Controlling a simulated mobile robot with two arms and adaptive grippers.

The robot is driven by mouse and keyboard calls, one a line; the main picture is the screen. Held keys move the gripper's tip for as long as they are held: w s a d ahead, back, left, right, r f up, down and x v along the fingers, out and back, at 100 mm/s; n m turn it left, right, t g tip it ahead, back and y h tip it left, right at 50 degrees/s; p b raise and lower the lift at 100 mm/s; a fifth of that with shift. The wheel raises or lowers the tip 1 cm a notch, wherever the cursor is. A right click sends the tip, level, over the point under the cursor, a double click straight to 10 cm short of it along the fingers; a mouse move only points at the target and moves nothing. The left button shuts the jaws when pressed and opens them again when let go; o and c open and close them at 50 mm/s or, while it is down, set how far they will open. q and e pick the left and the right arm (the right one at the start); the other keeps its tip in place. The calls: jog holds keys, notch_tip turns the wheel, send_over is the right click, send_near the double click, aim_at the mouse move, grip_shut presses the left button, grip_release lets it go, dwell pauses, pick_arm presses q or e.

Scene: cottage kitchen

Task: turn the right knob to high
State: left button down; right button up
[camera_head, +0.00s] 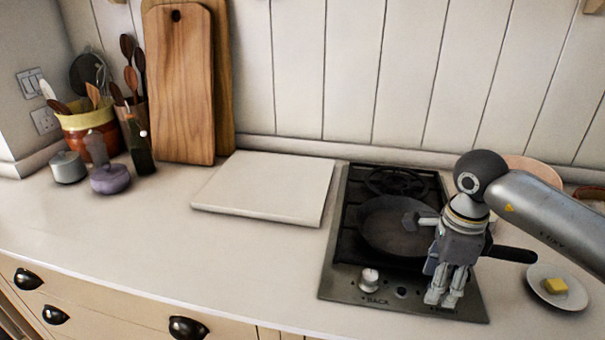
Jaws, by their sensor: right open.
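The two-burner hob (340,250) is set into the counter, with its controls along the front edge. My right gripper (441,297) points down over the right part of that front edge, its fingers open. The right knob is hidden behind or between the fingers, so I cannot tell its setting or whether the fingers touch it. The left knob (369,278) is pale and stands clear above the label "BACK". My left gripper is out of view.
A dark frying pan (385,228) sits on the front burner, its handle (514,254) pointing right behind my gripper. A butter dish (541,290) stands right of the hob. A white board (270,185) lies left. The front-left counter is clear.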

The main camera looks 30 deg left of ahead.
jog(key=shift+r+m+p, duration=0.25)
jog(key=shift+m+p, duration=0.1)
jog(key=shift+m, duration=0.25)
jog(key=m+p, duration=1.2)
jog(key=p, duration=0.3)
jog(key=shift+s+r, duration=0.1)
notch_tip(320, 180, up, 10)
jog(key=b, duration=0.4)
jog(key=s+a+g+y, duration=0.3)
jog(key=s+a+y, duration=0.6)
jog(key=a, duration=0.6)
jog(key=s+a+r+m+y, duration=0.1)
jog(key=s+a+r+y, duration=0.1)
jog(key=a+r+y, duration=0.1)
jog(key=s+a+r+m+g+y, duration=0.1)
jog(key=s+a+r+y, duration=0.1)
jog(key=r+y, duration=0.3)
jog(key=shift+s+a+r+p, duration=0.25)
jog(key=shift+a+r, duration=0.4)
jog(key=shift+r, duration=0.65)
